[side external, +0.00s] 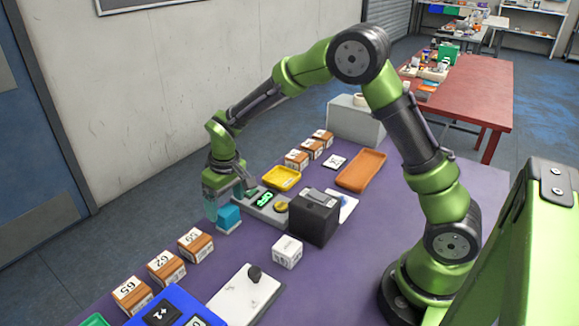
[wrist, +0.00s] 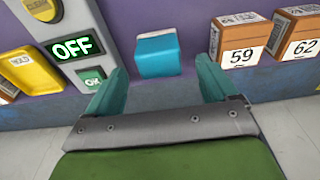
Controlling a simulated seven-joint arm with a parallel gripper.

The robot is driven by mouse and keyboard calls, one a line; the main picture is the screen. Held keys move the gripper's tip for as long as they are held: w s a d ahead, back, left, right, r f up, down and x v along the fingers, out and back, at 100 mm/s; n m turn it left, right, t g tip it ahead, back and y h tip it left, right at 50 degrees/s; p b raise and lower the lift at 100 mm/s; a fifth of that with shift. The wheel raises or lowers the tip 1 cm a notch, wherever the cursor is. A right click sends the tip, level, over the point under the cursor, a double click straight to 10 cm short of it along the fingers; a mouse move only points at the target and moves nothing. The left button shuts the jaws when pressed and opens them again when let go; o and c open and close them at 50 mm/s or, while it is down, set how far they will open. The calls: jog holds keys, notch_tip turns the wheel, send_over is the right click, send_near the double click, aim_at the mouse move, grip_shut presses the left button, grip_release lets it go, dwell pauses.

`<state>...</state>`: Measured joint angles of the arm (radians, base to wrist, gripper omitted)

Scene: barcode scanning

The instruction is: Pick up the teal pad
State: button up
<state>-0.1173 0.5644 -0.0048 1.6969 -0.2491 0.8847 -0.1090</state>
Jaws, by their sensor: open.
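The teal pad (side external: 229,214) is a small blue-teal block with a pale edge at its base, near the far edge of the purple table. In the wrist view the teal pad (wrist: 157,54) lies ahead of the fingertips, between their lines and nearer the left one. My gripper (side external: 212,198) is low over the table beside the pad, on its left in the side view. In the wrist view my gripper (wrist: 163,72) is open, with nothing between its fingers. Whether a finger touches the pad is unclear.
A grey panel (wrist: 75,22) with a green OFF display (wrist: 72,47) stands close to the pad. Box 59 (wrist: 238,40) and box 62 (wrist: 293,32) sit to the right in the wrist view. A yellow tray (side external: 281,178) and black box (side external: 313,219) are nearby.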

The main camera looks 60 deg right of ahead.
aim_at(227, 209)
jog(key=shift+w+f, duration=0.15)
jog(key=shift+f, duration=1.8)
jog(key=c, duration=1.1)
jog(key=shift+o, duration=0.2)
notch_tip(227, 209, up, 10)
jog(key=shift+r, duration=0.1)
